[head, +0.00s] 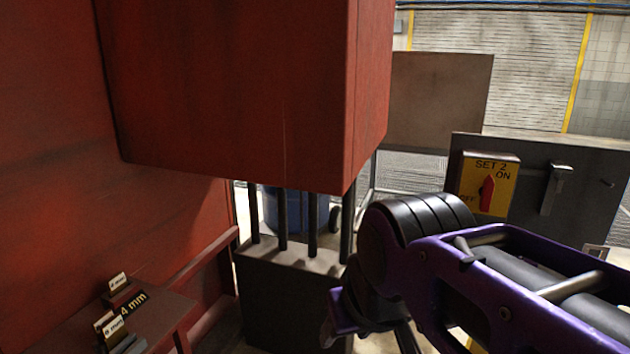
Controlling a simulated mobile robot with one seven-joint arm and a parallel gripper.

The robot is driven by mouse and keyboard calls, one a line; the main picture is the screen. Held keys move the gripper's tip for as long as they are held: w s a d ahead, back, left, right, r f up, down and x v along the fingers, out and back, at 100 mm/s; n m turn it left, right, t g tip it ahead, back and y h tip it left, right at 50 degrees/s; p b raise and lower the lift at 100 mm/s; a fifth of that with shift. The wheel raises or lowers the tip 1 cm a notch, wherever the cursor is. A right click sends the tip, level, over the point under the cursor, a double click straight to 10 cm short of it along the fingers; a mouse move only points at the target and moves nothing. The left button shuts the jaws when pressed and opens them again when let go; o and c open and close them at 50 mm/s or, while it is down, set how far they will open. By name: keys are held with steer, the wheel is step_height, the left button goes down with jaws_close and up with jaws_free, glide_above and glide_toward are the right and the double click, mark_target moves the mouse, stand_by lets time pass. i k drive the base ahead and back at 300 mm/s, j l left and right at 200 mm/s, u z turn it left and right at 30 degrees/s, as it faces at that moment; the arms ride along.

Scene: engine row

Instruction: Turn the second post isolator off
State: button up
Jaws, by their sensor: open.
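A yellow isolator plate (475,207) marked SET 2 sits on a dark grey panel (540,232) at the right. Its red handle (487,194) stands nearly upright, its top toward the word ON; OFF is printed at the lower left. My purple and black arm comes in from the lower right, in front of the panel's lower left. My gripper (372,325) is open at the bottom middle, left of and below the isolator and apart from it. Its fingertips are partly hidden or cut off by the lower edge.
A big red housing (240,90) hangs over the left and middle, above a dark block with posts (290,290). A grey lever (552,187) juts from the panel right of the isolator. A red bench (165,315) with size labels stands lower left.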

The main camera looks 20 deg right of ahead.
mark_target(486, 192)
steer(key=z, duration=1.3)
steer(key=k+l+z, duration=0.2)
steer(key=z, duration=0.4)
